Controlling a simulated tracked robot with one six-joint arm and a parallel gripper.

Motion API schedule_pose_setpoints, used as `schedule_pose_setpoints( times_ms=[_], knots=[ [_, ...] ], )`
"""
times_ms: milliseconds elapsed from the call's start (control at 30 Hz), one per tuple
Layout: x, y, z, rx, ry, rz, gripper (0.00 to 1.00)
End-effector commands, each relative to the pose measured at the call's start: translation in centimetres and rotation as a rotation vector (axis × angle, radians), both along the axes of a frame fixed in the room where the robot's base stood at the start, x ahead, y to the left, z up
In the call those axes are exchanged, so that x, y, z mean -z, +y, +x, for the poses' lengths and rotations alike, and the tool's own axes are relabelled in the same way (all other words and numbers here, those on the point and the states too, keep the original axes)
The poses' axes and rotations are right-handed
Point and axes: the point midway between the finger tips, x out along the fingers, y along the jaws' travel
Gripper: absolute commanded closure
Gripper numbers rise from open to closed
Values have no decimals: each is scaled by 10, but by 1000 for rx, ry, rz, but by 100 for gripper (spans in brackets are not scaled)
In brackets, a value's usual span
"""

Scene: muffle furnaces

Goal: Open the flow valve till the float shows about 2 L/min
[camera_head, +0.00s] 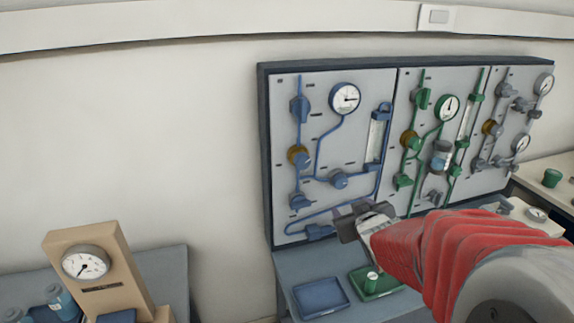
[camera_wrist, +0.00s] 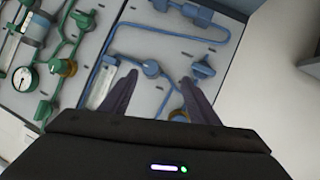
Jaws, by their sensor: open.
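A wall panel (camera_head: 330,85) carries blue, green and grey line sections. In the blue section, a round blue knob (camera_head: 338,180) sits on the line left of and below a clear upright flow tube (camera_head: 375,141). The float and its scale are too small to read. In the wrist view, seen turned over, the blue knob (camera_wrist: 151,69) lies between the fingertips in the picture, and the flow tube (camera_wrist: 101,88) is to its left. My gripper (camera_head: 356,219) is open and empty, in front of the panel's lower part; its fingers also show in the wrist view (camera_wrist: 159,77). It appears apart from the knob.
Other blue valves (camera_head: 300,108) and a brass knob (camera_head: 298,157) are close to the left. A pressure gauge (camera_head: 345,98) is above. Blue (camera_head: 320,297) and green (camera_head: 378,283) trays lie below. A tan stand with a dial (camera_head: 88,262) is at lower left.

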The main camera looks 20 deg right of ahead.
Motion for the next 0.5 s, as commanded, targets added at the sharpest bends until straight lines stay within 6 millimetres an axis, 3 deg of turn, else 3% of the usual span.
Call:
schedule_pose_setpoints(
  times_ms=[233,500],
  knots=[
    [21,-32,18,-75,-138,-17,45],
    [39,-52,16,-172,-315,16,45]
  ],
)
